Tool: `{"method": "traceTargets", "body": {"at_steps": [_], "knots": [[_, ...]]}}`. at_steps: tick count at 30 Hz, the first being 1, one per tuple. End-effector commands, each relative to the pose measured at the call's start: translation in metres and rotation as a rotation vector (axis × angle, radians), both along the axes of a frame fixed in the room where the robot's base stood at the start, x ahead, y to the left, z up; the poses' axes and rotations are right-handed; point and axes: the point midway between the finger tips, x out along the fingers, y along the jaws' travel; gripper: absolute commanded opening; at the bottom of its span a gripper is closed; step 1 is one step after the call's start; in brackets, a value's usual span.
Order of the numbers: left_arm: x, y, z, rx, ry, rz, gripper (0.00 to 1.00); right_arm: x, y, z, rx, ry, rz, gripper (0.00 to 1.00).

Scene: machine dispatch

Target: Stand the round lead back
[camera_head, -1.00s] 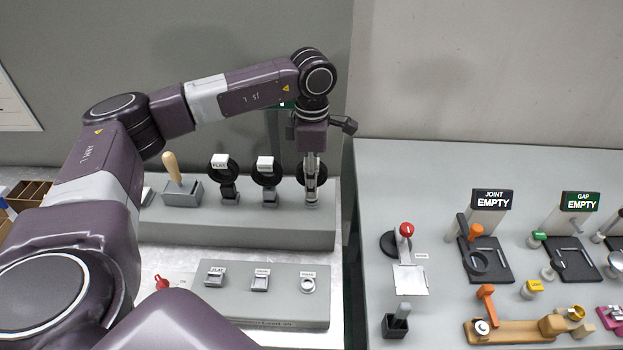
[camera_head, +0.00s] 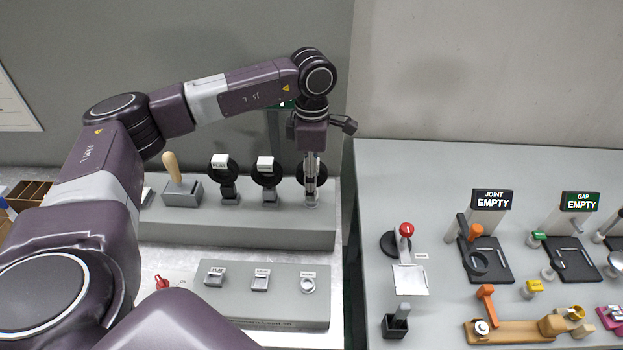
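Three black disc-shaped leads stand in a row on the raised grey shelf (camera_head: 180,232). The left one (camera_head: 218,165) and the middle one (camera_head: 265,172) carry white labels. The right one (camera_head: 321,172), probably the round lead, is partly hidden behind my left gripper (camera_head: 311,175). Its small grey foot (camera_head: 311,200) is on the shelf. My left gripper points straight down, with its narrow fingers in front of the disc. I cannot tell whether they are shut on it or apart. My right gripper is not in view.
A grey plate (camera_head: 255,308) with three labelled sockets lies in front of the shelf. A wooden-handled tool (camera_head: 172,168) stands left of the leads. On the right table (camera_head: 400,180) are a red-knobbed device (camera_head: 405,231) and fixtures with signs reading JOINT EMPTY (camera_head: 492,199) and GAP EMPTY (camera_head: 580,201).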

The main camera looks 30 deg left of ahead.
Motion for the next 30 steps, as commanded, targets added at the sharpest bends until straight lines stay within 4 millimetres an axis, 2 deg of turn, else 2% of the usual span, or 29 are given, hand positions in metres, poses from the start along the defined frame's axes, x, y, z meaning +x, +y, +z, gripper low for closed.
{"method": "traceTargets", "body": {"at_steps": [30], "knots": [[0.0, 0.0, 0.052, -0.001, -0.002, 0.0, 0.53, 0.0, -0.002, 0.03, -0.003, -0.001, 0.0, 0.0]]}}
